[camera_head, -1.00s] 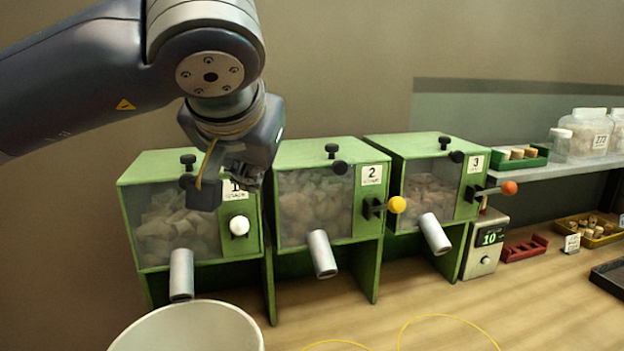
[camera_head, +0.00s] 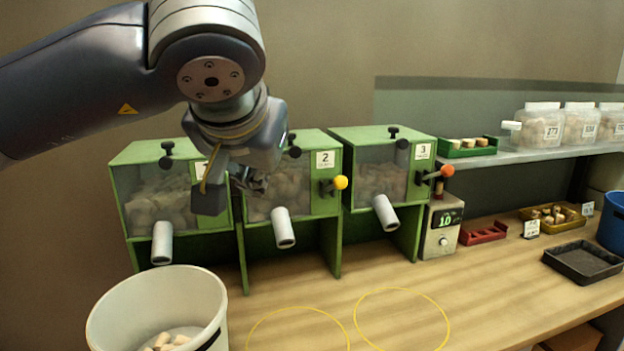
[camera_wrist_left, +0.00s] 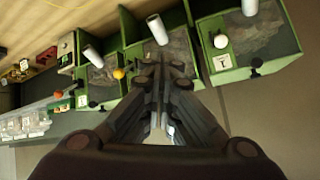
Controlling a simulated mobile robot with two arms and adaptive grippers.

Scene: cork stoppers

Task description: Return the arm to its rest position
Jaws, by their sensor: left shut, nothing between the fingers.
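My left gripper (camera_head: 250,182) hangs from my left arm in front of the first and second green dispensers in the head view. It is shut and empty. In the left wrist view its fingers (camera_wrist_left: 160,75) are together, pointing toward the dispensers. Dispenser 1 (camera_head: 139,157) is partly hidden by the gripper. Dispenser 2 (camera_head: 325,190) has a yellow-knobbed lever (camera_head: 340,182). Dispenser 3 (camera_head: 420,175) has an orange-knobbed lever (camera_head: 446,171). My right gripper is in neither view.
A white bucket (camera_head: 205,285) with several corks stands at the lower left. Yellow rings mark the bare bench (camera_head: 480,290).

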